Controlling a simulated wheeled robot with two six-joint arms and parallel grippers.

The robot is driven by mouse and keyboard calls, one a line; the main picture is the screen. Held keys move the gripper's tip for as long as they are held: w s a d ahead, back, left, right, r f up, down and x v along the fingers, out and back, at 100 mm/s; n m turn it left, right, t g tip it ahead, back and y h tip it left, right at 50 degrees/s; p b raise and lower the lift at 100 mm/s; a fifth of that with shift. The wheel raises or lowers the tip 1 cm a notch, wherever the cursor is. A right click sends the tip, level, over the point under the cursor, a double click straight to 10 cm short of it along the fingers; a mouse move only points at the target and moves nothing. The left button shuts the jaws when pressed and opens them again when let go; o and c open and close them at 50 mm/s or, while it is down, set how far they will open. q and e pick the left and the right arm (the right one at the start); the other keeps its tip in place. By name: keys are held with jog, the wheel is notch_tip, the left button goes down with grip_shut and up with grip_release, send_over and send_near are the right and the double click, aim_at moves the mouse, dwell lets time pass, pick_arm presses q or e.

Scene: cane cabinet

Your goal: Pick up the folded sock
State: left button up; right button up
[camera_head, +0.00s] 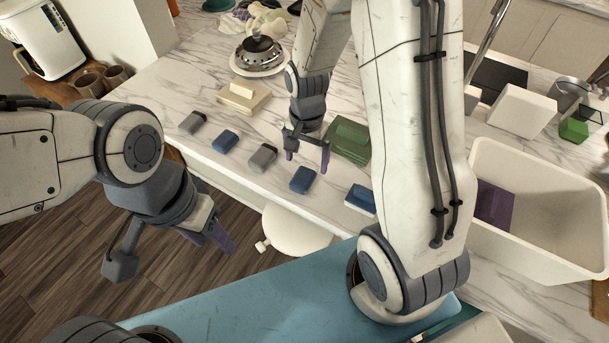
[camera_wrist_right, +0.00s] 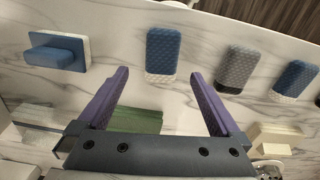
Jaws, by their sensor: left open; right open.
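Several small folded sock-like bundles lie in a row on the marble counter: a grey one (camera_head: 192,122), a blue one (camera_head: 225,141), a second grey one (camera_head: 262,158) and another blue one (camera_head: 303,179). I cannot tell which one the task means. My right gripper (camera_head: 308,156) is open and empty above the counter, just behind the nearer blue bundle. In the right wrist view this blue bundle (camera_wrist_right: 163,52) lies just beyond the gap between the open purple fingers (camera_wrist_right: 159,76), apart from them. My left gripper (camera_head: 214,236) is open and empty, off the counter's front edge.
A blue-and-white folded item (camera_head: 360,198) lies right of the row. Folded green cloth (camera_head: 350,138) and beige cloth (camera_head: 243,97) lie behind it. A white bin (camera_head: 545,230) with something purple inside stands at right. A white stool (camera_head: 295,232) is below the front edge.

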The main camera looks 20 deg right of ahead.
aim_at(305, 172)
jog(key=shift+w+a+f+p, duration=0.1)
jog(key=shift+f+p, duration=0.5)
jog(key=shift+f, duration=1.75)
jog(key=shift+c, duration=0.3)
jog(key=c, duration=1.4)
